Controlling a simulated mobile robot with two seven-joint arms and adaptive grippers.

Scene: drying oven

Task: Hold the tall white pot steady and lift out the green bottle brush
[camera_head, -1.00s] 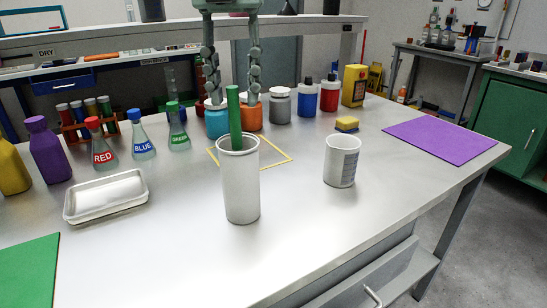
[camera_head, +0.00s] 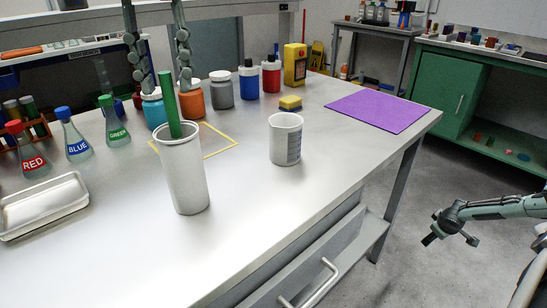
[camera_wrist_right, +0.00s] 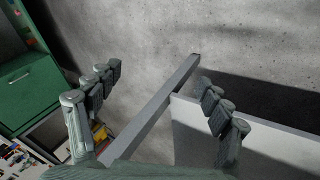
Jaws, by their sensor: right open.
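The tall white pot (camera_head: 186,172) stands upright on the steel bench. The green bottle brush (camera_head: 170,105) stands in it, its upper part showing as a plain green rod above the rim; its lower part is hidden. My left gripper (camera_head: 167,86) is open, its two fingers hanging apart behind or around the rod's top in the picture; I see no contact. My right gripper (camera_head: 450,239) is beyond the bench's right side, over the floor and far from the pot. In the right wrist view its fingers (camera_wrist_right: 158,80) are spread and empty.
A white cup (camera_head: 285,142) stands right of the pot. A yellow outline (camera_head: 222,150) lies behind the pot. Flasks (camera_head: 75,145) and a white tray (camera_head: 45,208) are left, with several jars (camera_head: 221,92) behind. A purple mat (camera_head: 378,112) lies right. The bench front is clear.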

